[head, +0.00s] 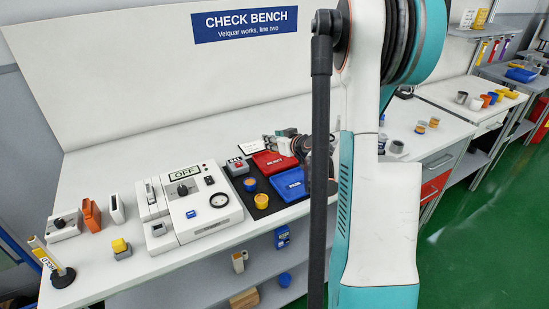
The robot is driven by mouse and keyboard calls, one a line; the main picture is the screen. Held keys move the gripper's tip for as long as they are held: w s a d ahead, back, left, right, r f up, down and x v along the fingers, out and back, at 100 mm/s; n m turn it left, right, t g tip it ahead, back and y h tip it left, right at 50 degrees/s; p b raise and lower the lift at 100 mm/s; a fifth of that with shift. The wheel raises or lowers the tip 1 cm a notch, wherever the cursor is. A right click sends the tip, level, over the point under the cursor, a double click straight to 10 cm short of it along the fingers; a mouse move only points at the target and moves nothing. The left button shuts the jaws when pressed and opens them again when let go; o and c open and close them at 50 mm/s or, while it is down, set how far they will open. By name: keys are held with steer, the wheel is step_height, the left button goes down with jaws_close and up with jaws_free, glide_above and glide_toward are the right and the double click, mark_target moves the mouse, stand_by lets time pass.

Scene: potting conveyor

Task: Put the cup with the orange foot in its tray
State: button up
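Two small cups with yellow-orange parts stand on a black mat on the bench: one farther back (250,184) and one nearer (261,201). They are too small for me to tell which has an orange foot. Right of them lie a red tray (262,160), its label seeming to read REJECT, and a blue labelled tray (281,192). Both are partly hidden by my arm. My gripper (270,142) is over the back of the red tray, apart from both cups. It is small and partly hidden, so I cannot tell whether it is open or holds anything.
Left of the mat are a white control box (205,222) showing OFF, a yellow button box (121,248) and an orange block (91,215). A grey box with a red top (237,166) stands behind the cups. More cups (434,122) stand on the right bench.

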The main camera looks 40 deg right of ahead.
mark_target(275, 152)
steer(key=shift+f+b, duration=0.95)
steer(key=shift+f, duration=1.6)
steer(key=o, duration=1.1)
steer(key=shift+f, duration=0.15)
steer(key=shift+r, duration=0.2)
steer(key=p+v, duration=0.3)
steer(key=v, duration=0.7)
steer(key=shift+s+r+p, duration=0.2)
steer(key=shift+s+p, duration=0.05)
steer(key=shift+p, duration=0.05)
steer(key=shift+s+a+r, duration=0.2)
steer(key=shift+s, duration=0.5)
